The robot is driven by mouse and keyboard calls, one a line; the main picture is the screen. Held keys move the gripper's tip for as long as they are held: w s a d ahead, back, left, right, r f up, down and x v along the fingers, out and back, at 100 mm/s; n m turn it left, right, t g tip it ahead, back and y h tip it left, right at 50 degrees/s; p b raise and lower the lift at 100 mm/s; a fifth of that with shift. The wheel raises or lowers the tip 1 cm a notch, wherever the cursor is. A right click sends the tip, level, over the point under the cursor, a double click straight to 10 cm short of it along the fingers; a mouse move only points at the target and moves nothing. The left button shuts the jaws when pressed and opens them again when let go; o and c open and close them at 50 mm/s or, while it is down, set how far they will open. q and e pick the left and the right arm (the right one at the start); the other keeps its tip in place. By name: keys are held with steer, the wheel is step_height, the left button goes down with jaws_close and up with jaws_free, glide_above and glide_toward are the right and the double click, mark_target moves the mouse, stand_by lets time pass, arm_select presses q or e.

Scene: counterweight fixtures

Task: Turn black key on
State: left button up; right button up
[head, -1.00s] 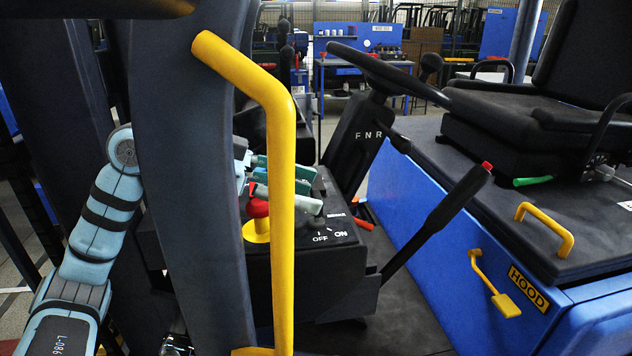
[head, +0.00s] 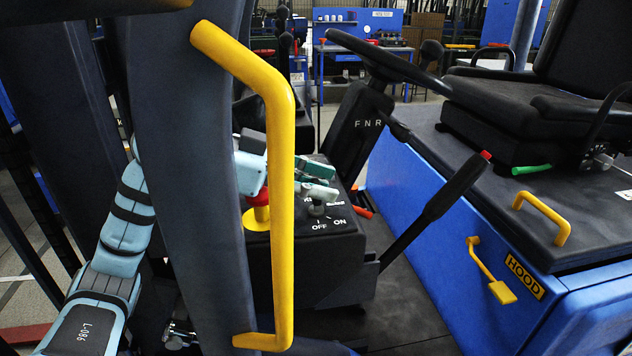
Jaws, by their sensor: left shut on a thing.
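My left arm comes in from the left behind the dark post. Its gripper (head: 326,183), with teal and pale fingers, reaches over the black control panel (head: 335,246) and is shut at the key switch. The switch (head: 317,209) shows as a small grey round base just below the fingertips, above the OFF and ON marks. The black key itself is mostly hidden between the fingers, so I cannot tell which mark it points to. My right gripper is not in view.
A yellow grab handle (head: 284,190) on the dark post stands in front of my left wrist. A red knob on a yellow base (head: 257,212) is left of the switch. A black lever (head: 455,187) with a red tip and the steering wheel (head: 385,62) are to the right.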

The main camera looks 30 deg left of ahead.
arm_select(q)
steer(key=shift+r+m+g+h+p, duration=0.15)
steer(key=shift+m+g+h+p, duration=0.4)
steer(key=shift+m+g+p, duration=0.9)
steer(key=shift+r+m+g+h+p, duration=0.15)
steer(key=shift+m+g+h+p, duration=0.7)
steer(key=shift+p, duration=1.1)
steer(key=shift+m+g+p, duration=0.55)
steer(key=shift+m+g, duration=0.05)
steer(key=shift+g, duration=0.3)
steer(key=shift+f+m+g+p, duration=0.2)
steer(key=shift+m+g+p, duration=0.2)
steer(key=shift+m+g, duration=0.35)
steer(key=o, duration=1.2)
steer(key=shift+f, duration=0.1)
